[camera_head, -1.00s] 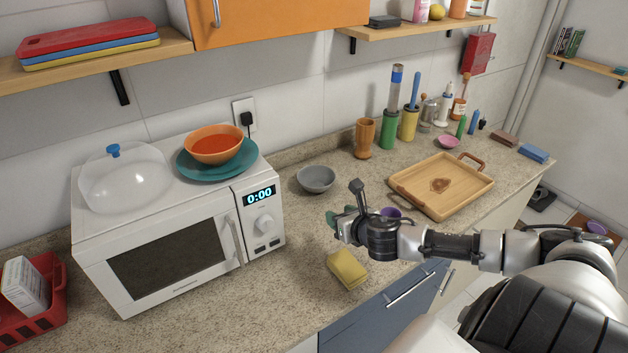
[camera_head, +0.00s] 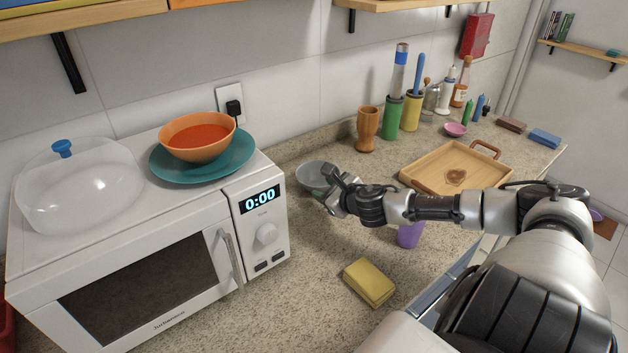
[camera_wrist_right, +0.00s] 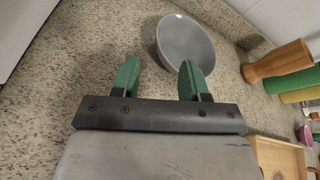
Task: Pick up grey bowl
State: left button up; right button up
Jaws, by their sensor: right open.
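The grey bowl (camera_head: 312,172) stands upright and empty on the counter, just right of the microwave. My right gripper (camera_head: 330,190) is at the bowl's near right side in the head view and hides part of it. In the right wrist view the bowl (camera_wrist_right: 186,42) lies ahead of the green fingertips. The right gripper (camera_wrist_right: 158,75) is open, with nothing between its fingers. The right finger looks close to the bowl's near edge; I cannot tell whether it touches. My left gripper is not in view.
The white microwave (camera_head: 150,265) stands left of the bowl. A yellow sponge (camera_head: 369,282) and a purple cup (camera_head: 410,234) are nearer the front. A wooden cup (camera_head: 367,130) stands behind to the right. A wooden tray (camera_head: 425,178) lies to the right. Counter between microwave and sponge is clear.

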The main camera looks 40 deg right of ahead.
aim_at(301, 181)
jog(key=shift+w+d+f, duration=0.1)
jog(key=shift+w+d, duration=0.05)
jog(key=shift+w, duration=0.55)
jog(key=shift+p+x, duration=0.55)
jog(key=shift+x, duration=1.25)
jog(key=shift+w+d+f, duration=0.1)
jog(key=shift+w+f, duration=0.2)
jog(key=shift+w, duration=0.2)
jog(key=p+x, duration=0.1)
jog(key=x, duration=0.3)
jog(key=shift+d+f, duration=0.1)
jog(key=shift+f, duration=0.1)
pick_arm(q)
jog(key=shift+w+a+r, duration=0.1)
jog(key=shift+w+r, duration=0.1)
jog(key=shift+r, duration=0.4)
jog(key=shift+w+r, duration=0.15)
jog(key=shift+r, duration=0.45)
pick_arm(e)
jog(key=shift+s, duration=0.1)
jog(key=shift+c, duration=0.2)
grip_shut()
